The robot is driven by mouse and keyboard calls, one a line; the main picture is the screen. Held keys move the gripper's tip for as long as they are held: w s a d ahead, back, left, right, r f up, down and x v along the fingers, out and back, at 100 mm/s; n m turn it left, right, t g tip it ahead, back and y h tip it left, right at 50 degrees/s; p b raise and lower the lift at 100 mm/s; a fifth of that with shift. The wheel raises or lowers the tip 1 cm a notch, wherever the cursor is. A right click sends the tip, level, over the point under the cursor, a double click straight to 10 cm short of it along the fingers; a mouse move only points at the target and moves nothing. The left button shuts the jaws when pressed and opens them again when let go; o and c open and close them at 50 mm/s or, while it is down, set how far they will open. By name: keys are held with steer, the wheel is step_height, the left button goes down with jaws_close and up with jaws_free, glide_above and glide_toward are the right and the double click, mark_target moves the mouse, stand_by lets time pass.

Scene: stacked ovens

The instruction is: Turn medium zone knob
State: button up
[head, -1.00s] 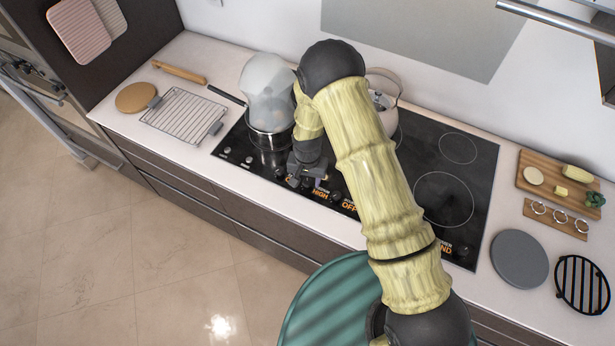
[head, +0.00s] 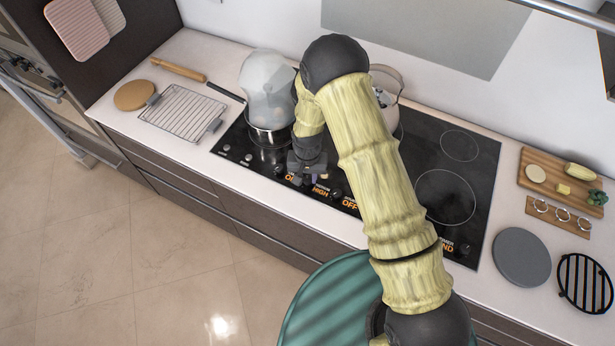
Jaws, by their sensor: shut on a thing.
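The black cooktop (head: 410,165) has a row of small dark knobs along its front edge, with orange labels beside them. My gripper (head: 309,179) is down at this row, close to the orange "HIGH" label (head: 320,191). It is shut on the medium zone knob, which the jaws mostly hide. An "OFF" label (head: 350,203) shows to the right. Another orange label to the left is partly covered by the gripper. The knob's exact angle cannot be made out.
A pot (head: 268,131) with a cloudy plume above it stands just behind and left of my gripper. A kettle (head: 388,88) is partly behind my arm. A wire rack (head: 182,112) lies left; a grey round plate (head: 521,257) and cutting board (head: 550,170) lie right.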

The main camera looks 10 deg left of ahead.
steer(key=n+b, duration=0.2)
steer(key=n, duration=0.1)
steer(key=shift+f, duration=0.2)
steer(key=n+b, duration=0.2)
steer(key=n, duration=0.1)
steer(key=shift+n+b, duration=0.3)
steer(key=n+b, duration=0.2)
steer(key=n, duration=0.4)
steer(key=shift+r+n, duration=0.15)
steer(key=shift+n, duration=0.15)
steer(key=n, duration=0.9)
steer(key=shift+n, duration=0.3)
steer(key=o, duration=1)
